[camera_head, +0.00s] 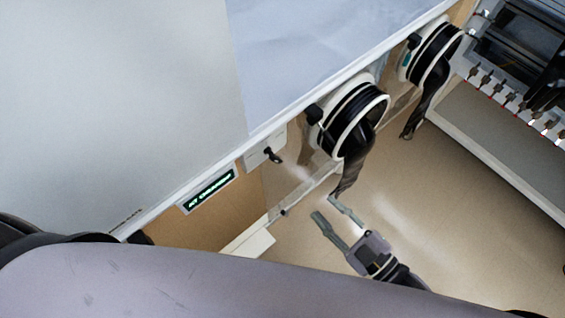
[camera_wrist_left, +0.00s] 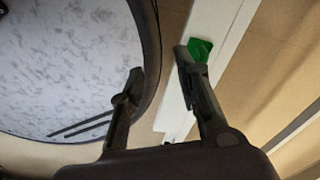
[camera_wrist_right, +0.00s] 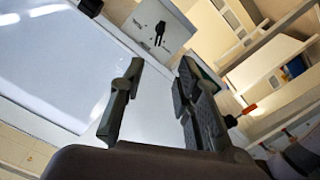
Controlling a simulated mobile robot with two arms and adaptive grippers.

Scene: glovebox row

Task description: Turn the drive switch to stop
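The drive switch appears to be the black lever (camera_head: 271,155) on a small pale plate under the edge of the white cabinet in the head view. It also shows in the right wrist view as a dark handle (camera_wrist_right: 160,33) on a grey plate, beyond my fingertips. My right gripper (camera_head: 325,208) is open and empty, below and right of the switch and apart from it. In the right wrist view its fingers (camera_wrist_right: 160,65) are spread with nothing between them. My left gripper (camera_wrist_left: 158,62) shows only in its own wrist view, open and empty. The lettering by the switch is too small to read.
A lit green display (camera_head: 208,189) sits left of the switch. Two glove ports (camera_head: 360,115) (camera_head: 434,50) with hanging black gloves are to its right. A green piece (camera_wrist_left: 200,48) is by my left finger. Open floor (camera_head: 450,220) lies right of my right gripper.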

